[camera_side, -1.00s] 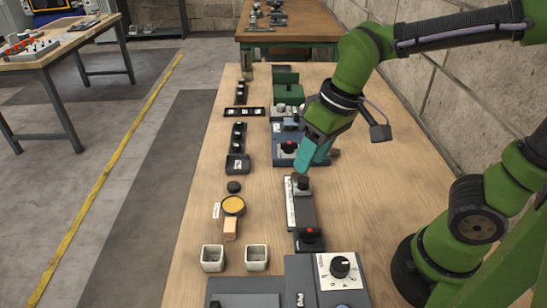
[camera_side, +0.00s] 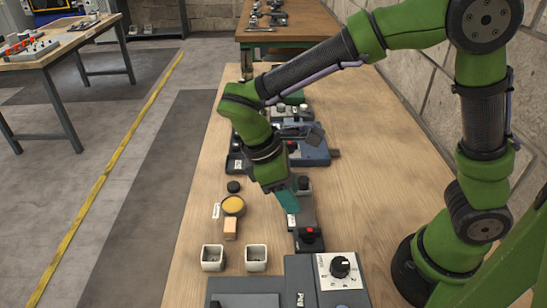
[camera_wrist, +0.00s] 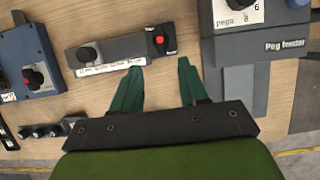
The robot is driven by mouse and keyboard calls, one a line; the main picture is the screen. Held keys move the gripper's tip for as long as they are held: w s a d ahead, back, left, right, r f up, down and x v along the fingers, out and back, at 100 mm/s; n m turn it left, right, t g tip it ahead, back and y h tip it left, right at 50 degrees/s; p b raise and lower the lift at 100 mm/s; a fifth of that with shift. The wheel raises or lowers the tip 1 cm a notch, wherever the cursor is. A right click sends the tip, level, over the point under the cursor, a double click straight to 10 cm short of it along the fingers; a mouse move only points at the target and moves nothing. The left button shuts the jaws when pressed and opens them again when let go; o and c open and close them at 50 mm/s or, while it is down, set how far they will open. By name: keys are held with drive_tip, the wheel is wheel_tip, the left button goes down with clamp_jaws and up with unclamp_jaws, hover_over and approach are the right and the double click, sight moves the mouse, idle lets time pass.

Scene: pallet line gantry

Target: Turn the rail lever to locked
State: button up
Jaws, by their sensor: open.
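A grey rail unit (camera_side: 305,215) lies lengthwise on the bench, with a black knob (camera_side: 303,184) at its far end and a red-topped black lever (camera_side: 309,235) at its near end. In the wrist view the rail unit (camera_wrist: 122,50) shows a white printed label, the black knob (camera_wrist: 88,54) at left and the red-topped lever (camera_wrist: 158,40) at right. My gripper (camera_side: 288,202) is beside the rail's left side in the side view. In the wrist view my gripper (camera_wrist: 160,66) has its teal fingers apart, empty, just short of the lever. The lever's marking is too small to read.
A peg feeder (camera_wrist: 285,45) with a dial (camera_side: 340,267) stands close by the lever end. A blue unit (camera_side: 312,153) stands behind the rail. White cups (camera_side: 212,257), a wooden block (camera_side: 230,228) and a yellow disc (camera_side: 233,205) lie left. Bench right of the rail is clear.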

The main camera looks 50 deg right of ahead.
sight(310, 230)
drive_tip(key=x, duration=1.1)
drive_tip(key=shift+f, duration=0.15)
drive_tip(key=shift+c, duration=0.4)
clamp_jaws()
